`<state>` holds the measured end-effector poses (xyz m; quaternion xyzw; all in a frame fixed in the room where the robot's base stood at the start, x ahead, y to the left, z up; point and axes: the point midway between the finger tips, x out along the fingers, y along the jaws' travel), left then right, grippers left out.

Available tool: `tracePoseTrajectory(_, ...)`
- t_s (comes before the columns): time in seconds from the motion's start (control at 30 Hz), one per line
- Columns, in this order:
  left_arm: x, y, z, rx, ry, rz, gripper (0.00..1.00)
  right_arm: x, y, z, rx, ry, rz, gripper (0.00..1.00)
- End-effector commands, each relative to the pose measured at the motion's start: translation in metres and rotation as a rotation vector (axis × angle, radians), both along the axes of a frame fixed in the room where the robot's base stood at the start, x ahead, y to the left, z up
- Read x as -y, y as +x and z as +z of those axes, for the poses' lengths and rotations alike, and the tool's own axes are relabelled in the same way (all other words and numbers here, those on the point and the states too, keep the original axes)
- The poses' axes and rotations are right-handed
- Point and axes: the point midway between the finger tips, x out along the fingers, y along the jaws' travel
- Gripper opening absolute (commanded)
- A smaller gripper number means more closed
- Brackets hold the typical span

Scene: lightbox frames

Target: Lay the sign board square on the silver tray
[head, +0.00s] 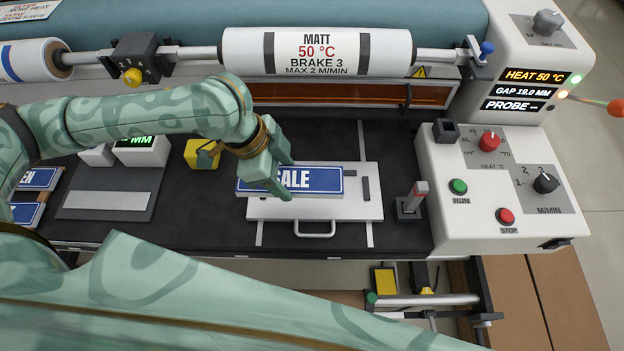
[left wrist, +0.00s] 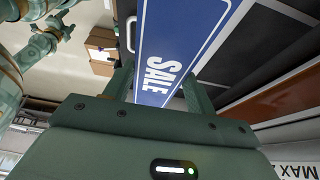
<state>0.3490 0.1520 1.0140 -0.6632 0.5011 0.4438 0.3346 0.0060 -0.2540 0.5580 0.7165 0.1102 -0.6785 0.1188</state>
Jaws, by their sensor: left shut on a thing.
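The sign board (head: 322,181) is a long blue panel with a white border and "SALE" lettering. My left gripper (head: 283,178) is shut on its left part, one finger on each long edge. The silver tray (head: 358,208) is a pale plate with a front handle, lying on the black bed below the board. The board is over the tray's back half, roughly parallel to it, its left end past the tray's left edge. Contact with the tray cannot be told. In the left wrist view the board (left wrist: 181,38) extends away between the fingers.
A yellow block (head: 203,154) and a grey plate (head: 107,201) lie left. More blue signs (head: 27,213) are at far left. A roller (head: 318,50) spans the back.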

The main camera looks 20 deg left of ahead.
Motion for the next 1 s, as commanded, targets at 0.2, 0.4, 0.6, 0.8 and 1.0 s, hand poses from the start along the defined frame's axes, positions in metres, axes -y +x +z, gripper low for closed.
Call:
tracePoseTrajectory(0.2,0.023,0.03,-0.039,-0.003,-0.002,0.001,0.27,-0.007,0.012,-0.021,0.016,0.011,-0.002,0.61)
tracePoseTrajectory(0.4,0.032,0.044,-0.055,0.0,-0.001,0.001,0.27,-0.007,0.011,-0.028,0.013,0.01,-0.002,0.61)
tracePoseTrajectory(0.6,0.039,0.052,-0.069,-0.001,-0.001,0.001,0.27,-0.003,0.008,-0.035,0.008,0.006,-0.001,0.61)
tracePoseTrajectory(0.8,0.037,0.052,-0.099,-0.001,0.0,0.002,0.27,0.0,0.001,-0.05,-0.007,0.002,0.0,0.61)
tracePoseTrajectory(1.0,0.037,0.052,-0.096,0.002,0.001,0.001,0.27,0.0,0.002,-0.047,-0.005,0.0,0.0,0.61)
